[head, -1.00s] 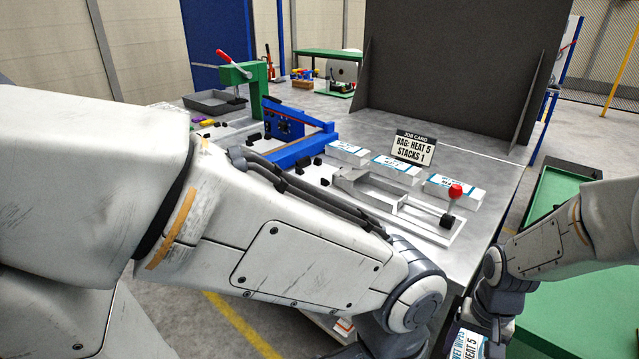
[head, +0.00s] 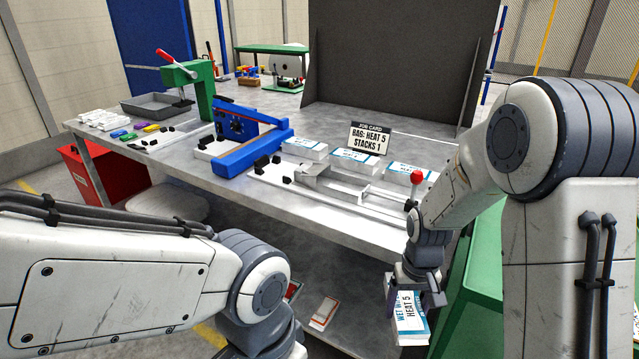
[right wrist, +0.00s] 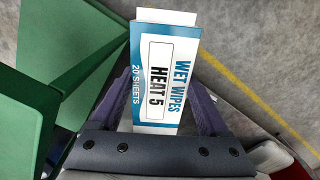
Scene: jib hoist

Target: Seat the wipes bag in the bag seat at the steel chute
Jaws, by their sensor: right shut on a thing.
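The wipes bag (head: 409,312), white and blue with a "HEAT 5" label, hangs in my right gripper (head: 418,290), beside the front edge of the bench. In the right wrist view the bag (right wrist: 163,75) sits between the two fingers of the gripper (right wrist: 165,110), its label facing the camera. The steel chute (head: 345,190) lies on the bench, with a red-knobbed lever (head: 416,178) at its right end. I cannot make out the bag seat apart from the chute. My left arm crosses the lower left of the head view; its gripper is out of frame.
A job card (head: 370,138) reads "BAG: HEAT 5 STACKS 1". White wipes stacks (head: 352,161) stand behind the chute. A blue press (head: 240,135), a green press (head: 192,85) and a grey tray (head: 155,105) are further left. A green surface (head: 470,300) is at right.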

